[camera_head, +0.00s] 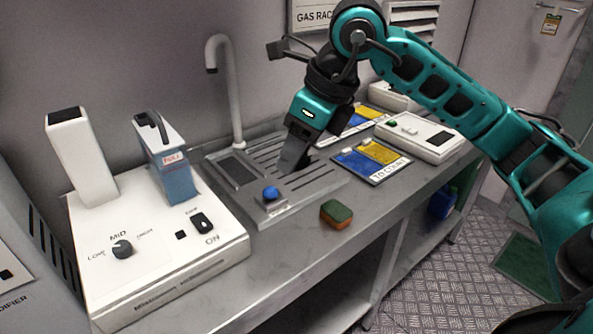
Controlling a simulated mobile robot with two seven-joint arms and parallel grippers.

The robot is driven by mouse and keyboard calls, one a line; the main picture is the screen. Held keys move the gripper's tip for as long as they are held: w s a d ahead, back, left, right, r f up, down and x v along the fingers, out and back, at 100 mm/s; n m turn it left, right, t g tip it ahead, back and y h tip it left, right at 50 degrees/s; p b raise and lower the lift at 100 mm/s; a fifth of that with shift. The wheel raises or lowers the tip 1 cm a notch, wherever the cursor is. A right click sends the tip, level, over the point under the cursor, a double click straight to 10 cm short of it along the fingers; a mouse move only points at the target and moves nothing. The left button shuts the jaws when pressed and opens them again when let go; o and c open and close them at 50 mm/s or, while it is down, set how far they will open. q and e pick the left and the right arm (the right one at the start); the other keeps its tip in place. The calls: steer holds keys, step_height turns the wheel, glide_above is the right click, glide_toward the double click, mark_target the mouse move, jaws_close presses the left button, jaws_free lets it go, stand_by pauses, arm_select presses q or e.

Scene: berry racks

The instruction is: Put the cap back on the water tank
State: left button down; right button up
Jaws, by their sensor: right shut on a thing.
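A water tank (174,180), blue and see-through with a white top and a black handle, stands upright on a white machine at the left. A small round blue piece (270,193) sits at the front left corner of the metal sink; I cannot tell whether it is the cap or a sink button. My right gripper (291,160) points down over the sink, right of and behind the blue piece and apart from it. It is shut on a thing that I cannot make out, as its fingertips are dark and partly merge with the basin. My left gripper is out of view.
The white machine (150,272) has a dial and a switch. A grey tap (234,95) rises behind the sink (318,184). A green and orange sponge (336,213) lies on the counter. A blue and yellow card (370,162) and a white box (432,138) lie to the right.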

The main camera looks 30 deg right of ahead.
steer(key=shift+r, duration=0.75)
steer(key=n, duration=0.1)
steer(key=a+f+n+g+y+p, duration=0.1)
steer(key=n, duration=0.1)
steer(key=shift+w+a, duration=0.1)
steer(key=shift+a, duration=0.15)
arm_select(q)
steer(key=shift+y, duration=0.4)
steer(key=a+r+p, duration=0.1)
steer(key=p, duration=0.1)
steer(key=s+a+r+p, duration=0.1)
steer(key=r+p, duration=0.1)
steer(key=p, duration=0.1)
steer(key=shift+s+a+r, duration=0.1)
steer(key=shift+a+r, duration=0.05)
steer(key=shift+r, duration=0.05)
arm_select(e)
steer(key=a+f+n+g+h, duration=0.1)
steer(key=a+f+n+g, duration=0.1)
steer(key=n, duration=1.1)
steer(key=a+f+n+g+h, duration=0.2)
steer(key=a+f+n+g, duration=0.1)
steer(key=n, duration=1)
steer(key=shift+s+a+f+g, duration=0.2)
steer(key=shift+a+f+g, duration=0.15)
steer(key=shift+f+g, duration=0.6)
steer(key=shift+r, duration=0.1)
